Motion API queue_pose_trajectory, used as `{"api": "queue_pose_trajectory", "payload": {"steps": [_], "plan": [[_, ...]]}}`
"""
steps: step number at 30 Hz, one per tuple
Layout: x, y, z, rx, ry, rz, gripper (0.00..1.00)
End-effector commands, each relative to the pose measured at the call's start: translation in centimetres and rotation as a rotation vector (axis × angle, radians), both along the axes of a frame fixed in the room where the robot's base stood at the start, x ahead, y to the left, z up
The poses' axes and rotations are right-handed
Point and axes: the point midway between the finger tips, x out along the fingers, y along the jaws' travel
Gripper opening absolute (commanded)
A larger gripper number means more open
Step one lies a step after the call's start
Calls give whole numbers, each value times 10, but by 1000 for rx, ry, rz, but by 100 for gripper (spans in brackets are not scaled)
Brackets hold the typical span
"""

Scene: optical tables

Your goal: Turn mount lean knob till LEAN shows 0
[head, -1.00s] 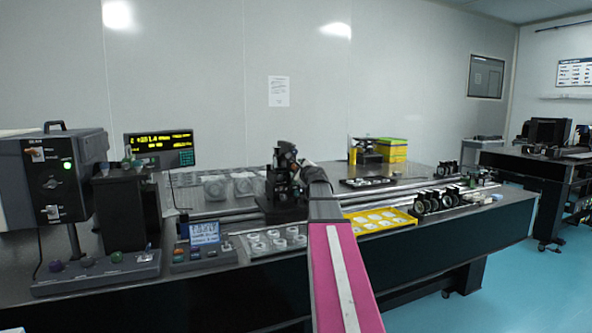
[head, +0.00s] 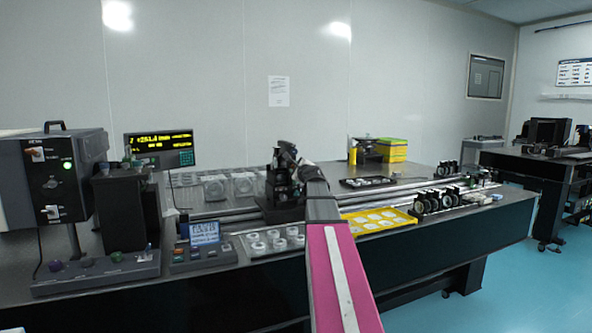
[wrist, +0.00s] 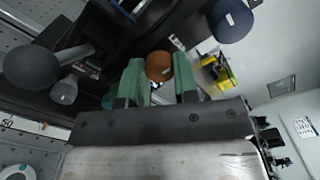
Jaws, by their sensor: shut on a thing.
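The dark mount (head: 281,188) stands on the rail in the middle of the table. My gripper, with green fingers (wrist: 160,78), is shut on a brown-orange knob (wrist: 159,66) of the mount in the wrist view. The knob sits between the two fingertips. In the head view my arm reaches to the mount's right side and hides the knob there. A display (head: 160,149) with yellow text stands behind at the left. A small blue-white screen (head: 204,232) sits on a control box. I cannot read a LEAN value on either.
Dark round knobs (wrist: 31,67) and (wrist: 231,20) stand near my gripper in the wrist view. A yellow tray (head: 376,228), a tray of clear round parts (head: 270,250) and a row of lens mounts (head: 440,200) surround the mount.

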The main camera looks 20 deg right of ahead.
Motion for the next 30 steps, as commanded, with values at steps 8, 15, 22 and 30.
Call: {"api": "queue_pose_trajectory", "payload": {"steps": [8, 15, 22, 30], "plan": [[0, 0, 0, -159, -4, 2, 4], [0, 0, 0, -380, -12, 3, 4], [0, 0, 0, -599, -19, 3, 4], [-1, 1, 0, -855, -28, 2, 4]]}}
